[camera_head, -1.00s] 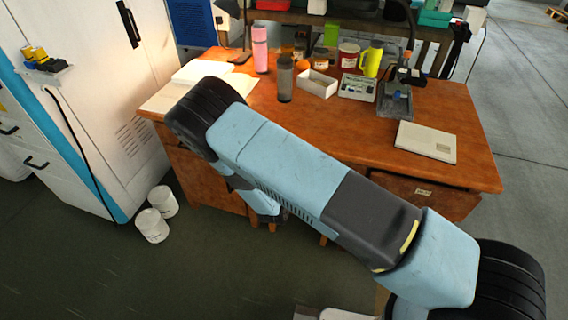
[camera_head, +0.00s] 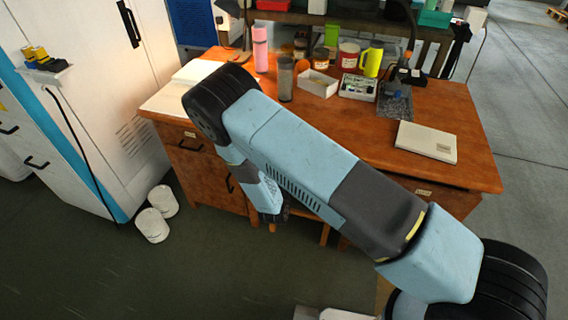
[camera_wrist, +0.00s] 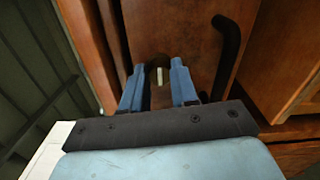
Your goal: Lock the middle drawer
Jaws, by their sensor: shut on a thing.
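The wooden desk (camera_head: 470,160) has a labelled drawer front (camera_head: 185,143) at the upper left and another (camera_head: 425,195) at the right. My arm hides the centre of the desk front, so I cannot tell which is the middle drawer. My gripper (camera_wrist: 157,70) shows in the wrist view, its two blue fingers close to a brown wooden front (camera_wrist: 190,30). The fingers are shut on a small dark piece with a pale strip (camera_wrist: 159,77); I cannot tell exactly what it is. A black handle (camera_wrist: 228,45) is right of the fingers, apart from them.
The desk top holds a pink bottle (camera_head: 260,48), a grey tumbler (camera_head: 285,80), a white open box (camera_head: 318,83), a yellow jug (camera_head: 371,62) and a pale flat case (camera_head: 426,142). White tubs (camera_head: 152,225) stand on the floor by a white cabinet (camera_head: 100,90). The floor in front is clear.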

